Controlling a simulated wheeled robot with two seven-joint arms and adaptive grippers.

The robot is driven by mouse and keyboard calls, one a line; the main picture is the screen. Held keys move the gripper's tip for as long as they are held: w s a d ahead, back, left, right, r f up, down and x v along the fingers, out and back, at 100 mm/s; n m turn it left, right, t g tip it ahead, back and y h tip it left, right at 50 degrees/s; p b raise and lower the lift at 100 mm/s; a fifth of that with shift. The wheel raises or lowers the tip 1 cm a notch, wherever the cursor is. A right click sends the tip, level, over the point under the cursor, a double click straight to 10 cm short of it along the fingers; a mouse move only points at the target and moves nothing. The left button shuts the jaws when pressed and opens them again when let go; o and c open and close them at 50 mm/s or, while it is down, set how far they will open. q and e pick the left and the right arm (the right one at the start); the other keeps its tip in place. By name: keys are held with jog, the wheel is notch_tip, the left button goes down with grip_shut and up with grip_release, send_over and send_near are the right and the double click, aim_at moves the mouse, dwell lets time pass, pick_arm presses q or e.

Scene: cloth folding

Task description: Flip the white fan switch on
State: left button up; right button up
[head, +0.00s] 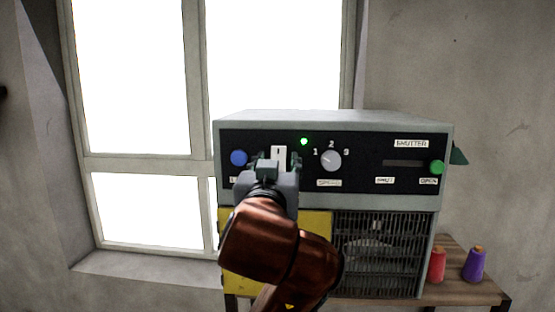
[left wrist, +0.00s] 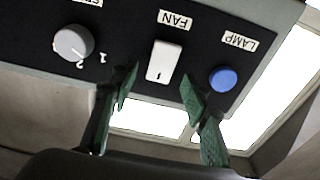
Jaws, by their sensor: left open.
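The white fan switch (head: 278,153) is an upright rocker on the black front panel of a grey box. In the left wrist view, which is upside down, the switch (left wrist: 164,61) sits under a FAN label (left wrist: 175,20) and bears a short dark mark. My left gripper (head: 275,165) is open in front of the panel, with its fingers either side of the switch's lower part in the head view. In the left wrist view its green fingertips (left wrist: 159,95) are apart with nothing between them. Which way the rocker is tilted is unclear.
A blue button (head: 238,158) labelled LAMP, a lit green light (head: 304,141) and a speed knob (head: 331,160) are near the switch. A green shutter slider knob (head: 437,167) is at right.

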pick_arm(q)
jog(key=s, duration=1)
jog(key=shift+f, duration=0.45)
